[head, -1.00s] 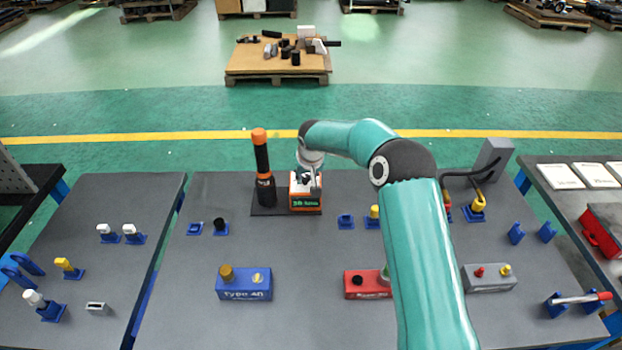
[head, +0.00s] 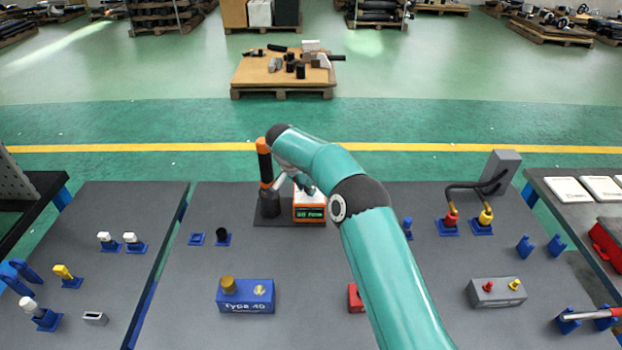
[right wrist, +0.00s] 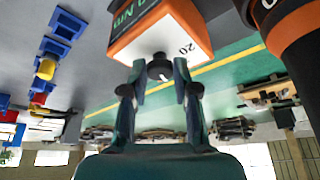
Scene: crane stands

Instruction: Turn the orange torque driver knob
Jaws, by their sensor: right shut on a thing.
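The orange torque driver unit (head: 309,208) stands at the back middle of the table, with a small green-lit display on its front. In the right wrist view its orange and white housing (right wrist: 165,32) fills the top middle. A small black knob (right wrist: 159,68) with a white mark sits at its edge, by a printed "20". My right gripper (right wrist: 160,74) has one fingertip on each side of the knob and is shut on it. In the head view the gripper (head: 305,186) is small and partly hidden at the unit's top. My left gripper is not in view.
A black and orange upright handle tool (head: 264,163) stands close left of the unit, beside my wrist. A blue box (head: 245,297) and a grey box (head: 496,292) sit nearer. Small blue holders (head: 196,239) dot the table. My right arm covers the middle right.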

